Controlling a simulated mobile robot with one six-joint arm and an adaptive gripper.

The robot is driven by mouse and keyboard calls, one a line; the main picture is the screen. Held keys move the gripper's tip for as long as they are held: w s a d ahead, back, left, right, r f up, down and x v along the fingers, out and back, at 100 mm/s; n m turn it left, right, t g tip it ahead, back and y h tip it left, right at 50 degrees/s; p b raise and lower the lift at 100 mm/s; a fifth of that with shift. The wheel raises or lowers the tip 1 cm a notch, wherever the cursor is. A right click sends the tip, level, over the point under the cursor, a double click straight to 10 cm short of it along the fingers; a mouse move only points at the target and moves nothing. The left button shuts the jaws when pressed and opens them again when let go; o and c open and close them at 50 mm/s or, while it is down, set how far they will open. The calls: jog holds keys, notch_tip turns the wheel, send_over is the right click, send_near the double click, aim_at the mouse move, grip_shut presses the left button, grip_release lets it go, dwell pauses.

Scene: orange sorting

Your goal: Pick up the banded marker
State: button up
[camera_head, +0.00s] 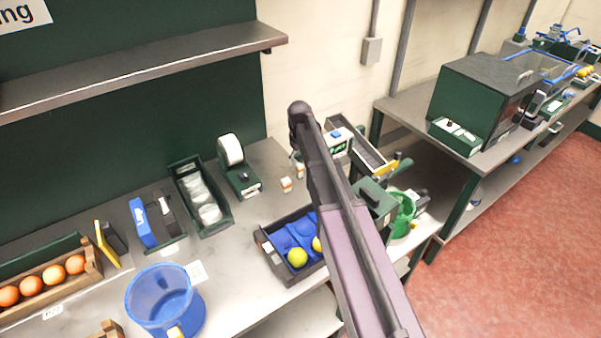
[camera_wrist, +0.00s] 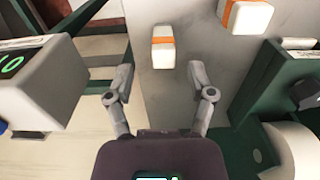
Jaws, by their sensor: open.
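Two small white blocks with orange bands, matching the banded marker, stand on the metal bench. In the wrist view one banded marker (camera_wrist: 163,57) is just beyond the space between my fingertips, roughly centred. A second banded block (camera_wrist: 248,17) is farther off at the upper right. In the head view one banded block shows left of my arm (camera_head: 286,184); another small one (camera_head: 299,169) is close to the arm and partly unclear. My gripper (camera_wrist: 160,72) is open, with nothing between its fingers. My arm hides the gripper in the head view.
A scale with a green display (camera_wrist: 25,75) is close on the left in the wrist view. A green roll dispenser (camera_wrist: 255,140) is close on the right. An organiser tray with blue compartments (camera_head: 265,243) and a blue bucket (camera_head: 150,310) stand nearer the bench front.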

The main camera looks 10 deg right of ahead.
aim_at(300, 165)
jog(key=shift+s+a+f+b, duration=0.1)
jog(key=shift+s+f+b, duration=0.05)
jog(key=shift+f+b, duration=1.05)
jog(key=shift+s+f+b, duration=0.1)
jog(key=shift+f+b, duration=0.95)
jog(key=shift+f, duration=0.2)
grip_shut()
